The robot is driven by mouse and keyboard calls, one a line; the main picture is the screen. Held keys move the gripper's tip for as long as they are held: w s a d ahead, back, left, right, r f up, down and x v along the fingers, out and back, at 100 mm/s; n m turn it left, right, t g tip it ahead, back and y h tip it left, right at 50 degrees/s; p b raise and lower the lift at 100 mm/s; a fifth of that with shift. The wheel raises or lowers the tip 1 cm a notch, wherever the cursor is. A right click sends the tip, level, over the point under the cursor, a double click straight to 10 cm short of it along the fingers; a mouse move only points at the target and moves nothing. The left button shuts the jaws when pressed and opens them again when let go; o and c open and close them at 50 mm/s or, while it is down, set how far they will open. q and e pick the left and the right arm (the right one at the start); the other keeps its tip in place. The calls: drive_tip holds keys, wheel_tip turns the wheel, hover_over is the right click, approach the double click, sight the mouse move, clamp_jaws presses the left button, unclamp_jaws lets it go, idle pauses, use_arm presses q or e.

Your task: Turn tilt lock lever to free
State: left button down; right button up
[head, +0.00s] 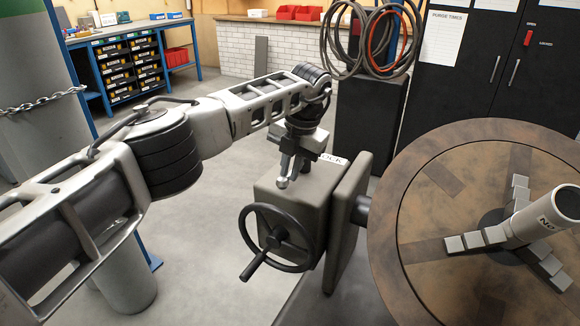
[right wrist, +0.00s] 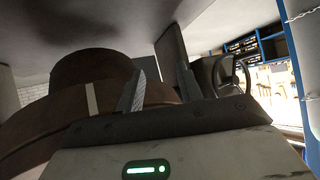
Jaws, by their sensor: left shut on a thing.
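The grey gearbox (head: 293,200) stands in the middle of the head view, with a partly covered "LOCK" label (head: 333,159) on its top. My left gripper (head: 291,158) points down over the gearbox top and is shut on the tilt lock lever. The lever's metal end (head: 282,183) shows just below the fingers; the rest is hidden by the gripper. My right gripper (right wrist: 161,88) shows only in the right wrist view, with its fingers apart and nothing seen between them.
A black handwheel (head: 276,238) is on the gearbox front. A large round brown turntable (head: 415,165) with grey jaws and a pipe (head: 540,215) fills the right side. A dark cabinet with hanging hoses (head: 370,40) stands behind. The floor left of the gearbox is clear.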

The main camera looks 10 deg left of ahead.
use_arm(q)
drive_tip(key=shift+d, duration=0.1)
drive_tip(key=c, duration=1.5)
unclamp_jaws()
drive_tip(key=shift+o, duration=0.2)
drive_tip(key=shift+r, duration=0.1)
drive_tip(key=shift+r, duration=0.3)
drive_tip(key=d+r+p, duration=0.2)
drive_tip(key=d+r, duration=0.1)
drive_tip(key=r, duration=1.2)
drive_tip(key=shift+s, duration=0.45)
use_arm(e)
drive_tip(key=shift+s+d+r, duration=0.1)
drive_tip(key=shift+d+r, duration=0.15)
drive_tip(key=shift+r, duration=0.1)
